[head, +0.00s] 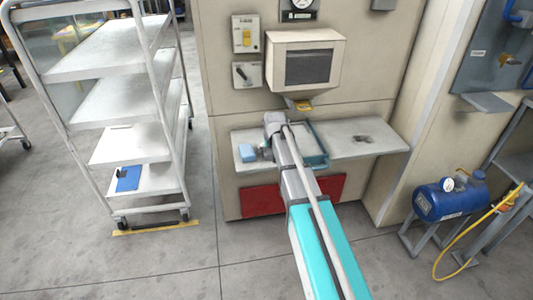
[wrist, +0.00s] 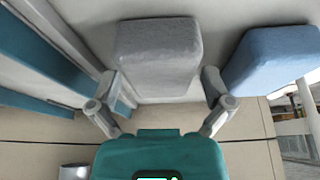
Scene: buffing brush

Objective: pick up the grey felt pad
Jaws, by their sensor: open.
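The grey felt pad (wrist: 155,42) is a thick block with a fuzzy surface, in the upper middle of the wrist view. My gripper (wrist: 162,82) is open. One fingertip is at each side of the pad's near end, and I cannot tell whether either touches it. In the head view my gripper (head: 266,150) is low over the shelf, mostly behind my own arm. I cannot make out the grey pad there.
A blue pad (wrist: 275,58) lies close beside my right fingertip; it also shows on the shelf (head: 362,146) in the head view (head: 247,152). A teal-edged tray (head: 317,152) is on the grey pad's other side.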

